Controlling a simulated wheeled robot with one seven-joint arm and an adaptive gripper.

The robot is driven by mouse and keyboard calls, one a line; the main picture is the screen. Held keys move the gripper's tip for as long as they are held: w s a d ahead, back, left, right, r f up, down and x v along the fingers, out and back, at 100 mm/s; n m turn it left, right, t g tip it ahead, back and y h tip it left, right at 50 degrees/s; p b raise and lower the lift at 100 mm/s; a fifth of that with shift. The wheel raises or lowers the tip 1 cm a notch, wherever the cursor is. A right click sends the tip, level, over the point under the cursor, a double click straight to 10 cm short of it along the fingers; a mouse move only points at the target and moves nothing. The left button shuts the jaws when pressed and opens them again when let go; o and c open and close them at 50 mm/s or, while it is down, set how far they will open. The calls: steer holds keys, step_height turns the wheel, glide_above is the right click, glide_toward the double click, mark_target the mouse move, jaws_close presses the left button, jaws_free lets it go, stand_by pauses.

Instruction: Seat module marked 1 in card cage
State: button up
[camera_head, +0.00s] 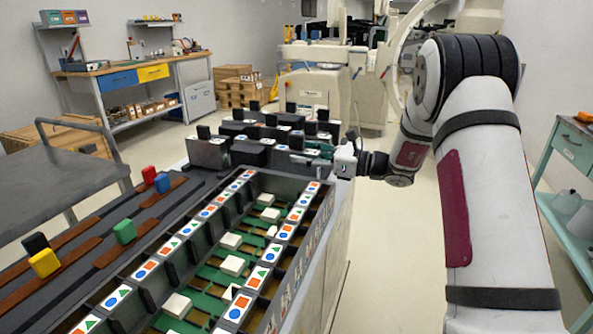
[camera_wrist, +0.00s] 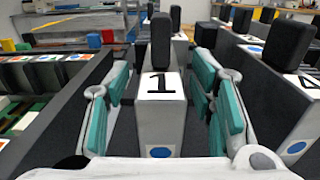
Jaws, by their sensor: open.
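The module marked 1 (camera_wrist: 161,122) is a white-topped block with a black upright handle (camera_wrist: 161,42) and a blue circle below the numeral. In the wrist view it stands upright between the teal-padded fingers of my gripper (camera_wrist: 163,80). The fingers are open, with visible gaps on both sides. In the head view my gripper (camera_head: 318,152) is at the right end of the module group, and I cannot single out module 1 there. The card cage (camera_head: 323,212) is a long dark frame nearer the camera, with green boards, white blocks and rows of labels showing red squares, green triangles and blue circles.
Other black-handled modules (camera_head: 207,148) stand close around; one marked 4 (camera_wrist: 309,82) is right of my gripper in the wrist view. Red, blue, green and yellow blocks (camera_head: 124,231) sit on rails left of the cage. A grey cart (camera_head: 60,175) stands at left. Floor right of the cage is clear.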

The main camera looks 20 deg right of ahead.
steer(key=shift+x, duration=1.2)
jaws_close()
steer(key=shift+r, duration=0.1)
